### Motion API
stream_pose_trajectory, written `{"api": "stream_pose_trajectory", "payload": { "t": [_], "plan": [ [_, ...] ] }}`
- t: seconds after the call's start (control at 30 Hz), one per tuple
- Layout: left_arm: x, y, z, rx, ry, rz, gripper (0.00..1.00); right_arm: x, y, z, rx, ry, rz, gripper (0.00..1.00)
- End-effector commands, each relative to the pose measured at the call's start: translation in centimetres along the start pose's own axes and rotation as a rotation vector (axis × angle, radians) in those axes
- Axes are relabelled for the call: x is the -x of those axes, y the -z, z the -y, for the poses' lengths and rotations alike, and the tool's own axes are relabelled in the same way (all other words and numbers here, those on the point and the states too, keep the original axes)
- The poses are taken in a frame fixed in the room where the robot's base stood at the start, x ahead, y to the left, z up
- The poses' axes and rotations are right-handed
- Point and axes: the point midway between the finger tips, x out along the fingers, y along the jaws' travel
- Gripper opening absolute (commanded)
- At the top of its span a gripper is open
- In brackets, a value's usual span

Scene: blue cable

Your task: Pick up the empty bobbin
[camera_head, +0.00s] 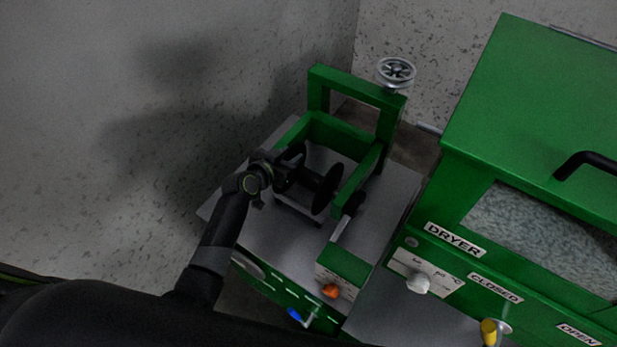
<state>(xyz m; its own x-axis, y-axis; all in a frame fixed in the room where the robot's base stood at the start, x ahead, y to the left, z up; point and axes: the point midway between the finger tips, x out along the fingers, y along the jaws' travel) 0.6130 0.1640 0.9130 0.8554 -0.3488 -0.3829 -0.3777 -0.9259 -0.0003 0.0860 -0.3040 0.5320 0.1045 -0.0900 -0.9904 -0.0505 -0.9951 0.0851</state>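A black bobbin (328,188) with round flanges sits in the green frame of a small machine (330,128), over its grey top. No cable shows on the part that I can see. My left gripper (288,178) is at the bobbin's left side, close against it or overlapping it in the picture. The dark fingers blend with the dark bobbin, so I cannot tell whether they are open or touch it. The gripper hides part of the bobbin's left end. My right gripper is not in view.
A silver handwheel (396,72) tops the green frame. An orange knob (330,291) and a blue-tipped lever (296,314) are at the machine's front. A large green dryer (460,190) with a black handle (585,163) stands close on the right. A speckled wall is behind.

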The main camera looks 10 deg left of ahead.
Motion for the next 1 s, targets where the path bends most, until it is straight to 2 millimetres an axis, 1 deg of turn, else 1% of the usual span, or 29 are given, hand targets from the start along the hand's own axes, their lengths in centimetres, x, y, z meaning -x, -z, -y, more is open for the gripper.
{"api": "stream_pose_trajectory", "payload": {
  "t": [0.03, 0.27, 1.0],
  "plan": [
    [0.01, -0.01, 0.0, 0.0, 0.0, 0.0, 0.3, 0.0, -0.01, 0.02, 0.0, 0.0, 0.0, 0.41],
    [0.03, -0.01, 0.01, 0.0, 0.0, 0.0, 0.0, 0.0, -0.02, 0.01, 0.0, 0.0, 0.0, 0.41],
    [0.04, -0.02, 0.04, 0.0, 0.001, 0.0, 0.0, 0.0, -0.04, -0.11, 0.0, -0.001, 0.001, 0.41]
  ]
}}
